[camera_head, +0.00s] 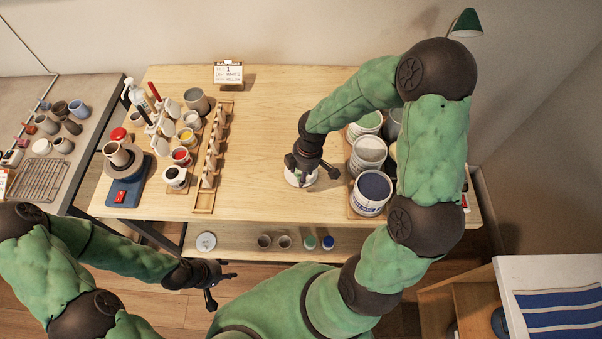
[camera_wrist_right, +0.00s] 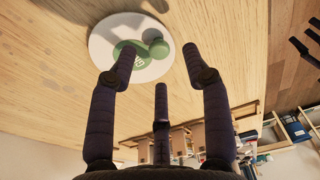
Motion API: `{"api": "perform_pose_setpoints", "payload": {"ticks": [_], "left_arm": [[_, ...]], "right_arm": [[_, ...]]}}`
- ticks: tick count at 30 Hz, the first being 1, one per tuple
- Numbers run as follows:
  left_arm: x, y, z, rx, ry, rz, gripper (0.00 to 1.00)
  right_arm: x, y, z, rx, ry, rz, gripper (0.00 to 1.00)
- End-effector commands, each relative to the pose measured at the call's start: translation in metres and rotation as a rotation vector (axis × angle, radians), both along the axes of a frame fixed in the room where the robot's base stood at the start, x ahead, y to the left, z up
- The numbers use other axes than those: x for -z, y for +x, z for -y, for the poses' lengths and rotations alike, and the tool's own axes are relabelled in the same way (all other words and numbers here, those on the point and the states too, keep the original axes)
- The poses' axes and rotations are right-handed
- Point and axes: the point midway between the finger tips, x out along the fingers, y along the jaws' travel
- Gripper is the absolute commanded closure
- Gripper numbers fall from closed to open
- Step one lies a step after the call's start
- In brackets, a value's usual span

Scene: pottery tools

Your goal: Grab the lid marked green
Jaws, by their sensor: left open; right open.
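The lid is a round white disc with a green marking and a green knob in the right wrist view (camera_wrist_right: 110,32). It lies flat on the wooden table; in the head view the lid (camera_head: 293,181) is partly hidden under my right gripper. My right gripper (camera_head: 311,172) is open just above the lid. In the right wrist view the right gripper (camera_wrist_right: 159,62) has its spread fingertips over the lid's near side, around the knob area; I cannot tell if they touch it. My left gripper (camera_head: 222,282) is open and empty, low in front of the table.
Glaze buckets (camera_head: 371,190) stand close to the right of my right gripper. A wooden rack (camera_head: 203,201), brushes and jars fill the left part. The table (camera_head: 265,120) is clear in the middle. A lower shelf holds small jars (camera_head: 328,242) and a pale disc (camera_head: 206,241).

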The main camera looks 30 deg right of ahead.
Motion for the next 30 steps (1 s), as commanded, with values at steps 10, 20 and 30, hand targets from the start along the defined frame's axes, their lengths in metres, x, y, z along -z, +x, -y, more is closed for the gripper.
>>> {"api": "perform_pose_setpoints", "payload": {"ticks": [10,20,30], "left_arm": [[0.01,0.0,0.0,0.0,0.0,0.0,0.56],[0.009,0.0,0.0,0.0,0.0,0.0,0.56],[0.009,0.0,0.0,0.0,0.0,0.0,0.56]], "right_arm": [[0.032,0.001,-0.003,0.0,0.001,0.001,0.51],[0.032,0.001,-0.003,0.0,0.001,0.001,0.94],[0.032,0.001,-0.003,0.0,0.001,0.001,1.0]]}}
